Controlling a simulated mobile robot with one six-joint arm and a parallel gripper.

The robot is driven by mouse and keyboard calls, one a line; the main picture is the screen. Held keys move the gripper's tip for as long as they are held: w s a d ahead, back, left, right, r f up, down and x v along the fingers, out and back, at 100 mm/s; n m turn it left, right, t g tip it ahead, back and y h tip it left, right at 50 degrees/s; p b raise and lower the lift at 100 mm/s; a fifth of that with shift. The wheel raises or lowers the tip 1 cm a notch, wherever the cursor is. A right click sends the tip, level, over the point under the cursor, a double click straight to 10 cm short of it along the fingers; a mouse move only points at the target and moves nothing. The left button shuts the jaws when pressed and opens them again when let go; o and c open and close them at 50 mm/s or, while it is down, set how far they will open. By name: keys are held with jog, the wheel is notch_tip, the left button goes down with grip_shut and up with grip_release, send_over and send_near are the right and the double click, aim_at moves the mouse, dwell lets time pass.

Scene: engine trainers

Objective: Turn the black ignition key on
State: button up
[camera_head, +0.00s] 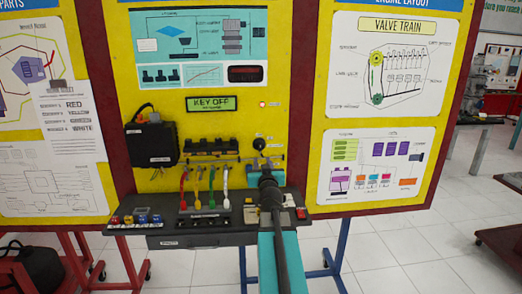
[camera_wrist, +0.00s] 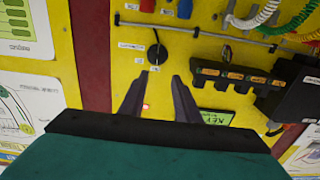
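The black ignition key (camera_head: 259,144) is a round black knob on the yellow panel, right of centre in the head view. In the wrist view, where the panel appears upside down, the key (camera_wrist: 157,53) lies just beyond my fingertips, between their lines. My gripper (camera_wrist: 160,75) is open, with a clear gap between its two dark fingers and nothing in it. In the head view my gripper (camera_head: 268,178) is below the key and partly hidden by my own wrist. A display (camera_head: 208,104) reads KEY OFF.
A grey rail (camera_head: 220,160) runs across the panel near the key. Coloured cables (camera_head: 205,185) hang left of my arm above a dark shelf (camera_head: 190,240). A black box (camera_head: 151,143) is mounted further left. A small red light (camera_head: 262,104) glows above the key.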

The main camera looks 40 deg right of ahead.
aim_at(260, 148)
jog(key=shift+d, duration=0.2)
jog(key=shift+p+x, duration=0.75)
jog(key=shift+x, duration=6.1)
jog(key=shift+s+d+f, duration=0.1)
jog(key=shift+s, duration=0.05)
jog(key=shift+c, duration=0.2)
grip_shut()
jog(key=shift+f, duration=0.1)
